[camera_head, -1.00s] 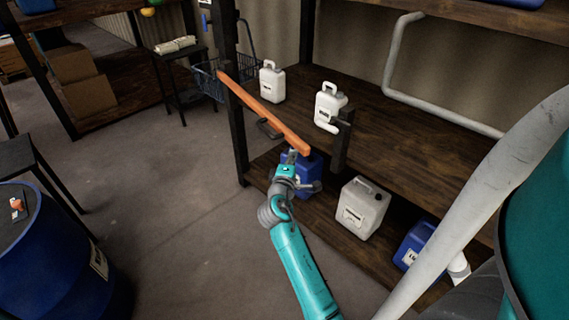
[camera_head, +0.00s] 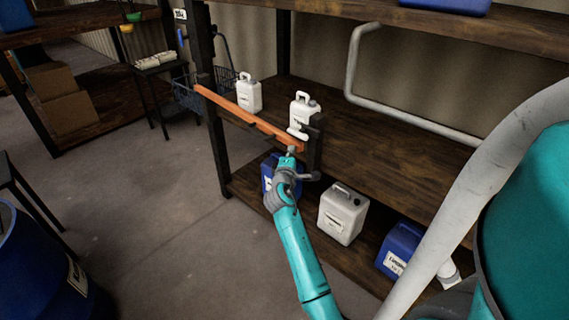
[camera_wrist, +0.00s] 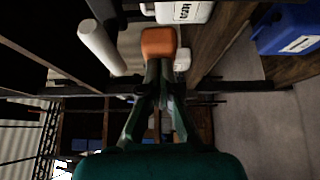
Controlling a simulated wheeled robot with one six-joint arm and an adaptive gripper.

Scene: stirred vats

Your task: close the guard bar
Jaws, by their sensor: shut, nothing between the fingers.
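The guard bar (camera_head: 245,117) is a long orange bar across the front of the shelf's middle board. Its left end is at a dark upright, and its right end is close beside a short dark post (camera_head: 315,155) with a small bracket. I cannot tell whether the bar is seated there. My gripper (camera_head: 291,152) is shut and empty at the bar's right end, on the outer side. In the wrist view, the shut fingertips (camera_wrist: 159,65) are against or just short of the bar's orange end (camera_wrist: 158,42); contact is unclear.
White jugs (camera_head: 249,94) (camera_head: 303,110) stand on the shelf behind the bar. A pale canister (camera_head: 342,214) and a blue one (camera_head: 400,250) are on the lower board. A blue drum (camera_head: 35,275) stands at left. The floor (camera_head: 165,215) between is clear.

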